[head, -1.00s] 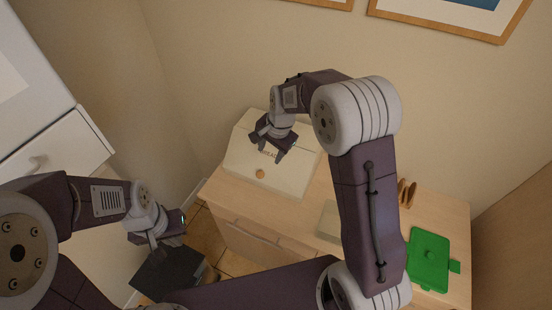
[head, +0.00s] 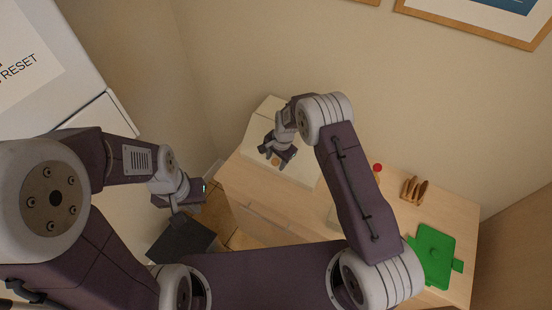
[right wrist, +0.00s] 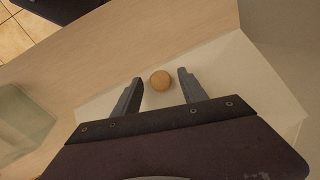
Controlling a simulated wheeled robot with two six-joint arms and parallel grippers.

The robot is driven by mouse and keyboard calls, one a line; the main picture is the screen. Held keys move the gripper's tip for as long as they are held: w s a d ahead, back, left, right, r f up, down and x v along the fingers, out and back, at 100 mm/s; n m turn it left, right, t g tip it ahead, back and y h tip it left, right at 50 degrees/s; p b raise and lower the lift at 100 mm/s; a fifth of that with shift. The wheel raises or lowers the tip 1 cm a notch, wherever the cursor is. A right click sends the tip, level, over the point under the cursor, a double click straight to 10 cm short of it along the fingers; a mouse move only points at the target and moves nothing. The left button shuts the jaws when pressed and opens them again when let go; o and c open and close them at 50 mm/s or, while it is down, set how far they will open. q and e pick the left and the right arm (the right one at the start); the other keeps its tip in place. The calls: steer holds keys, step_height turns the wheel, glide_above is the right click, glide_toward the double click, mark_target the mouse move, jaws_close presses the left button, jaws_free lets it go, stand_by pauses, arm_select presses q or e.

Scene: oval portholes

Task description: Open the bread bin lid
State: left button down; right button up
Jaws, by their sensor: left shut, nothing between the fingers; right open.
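The bread bin (head: 256,131) is a cream box with a sloped front, standing at the far left of the wooden counter against the wall. Its lid looks shut. A round wooden knob (head: 276,161) sits low on the sloped front. My right gripper (head: 272,157) is over that front, close to the knob. In the right wrist view the open fingers (right wrist: 159,78) lie on either side of the knob (right wrist: 160,81); I cannot tell if they touch it. My left gripper (head: 176,211) is shut and empty, left of the counter.
A green board (head: 434,256), a rack with bread slices (head: 414,189) and a small red thing (head: 377,167) are on the counter's right part. A dark box (head: 182,239) is on the floor. A white cabinet (head: 105,115) stands at left.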

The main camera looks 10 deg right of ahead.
steer(key=shift+w+f, duration=0.15)
steer(key=c, duration=0.6)
jaws_close()
stand_by(0.8)
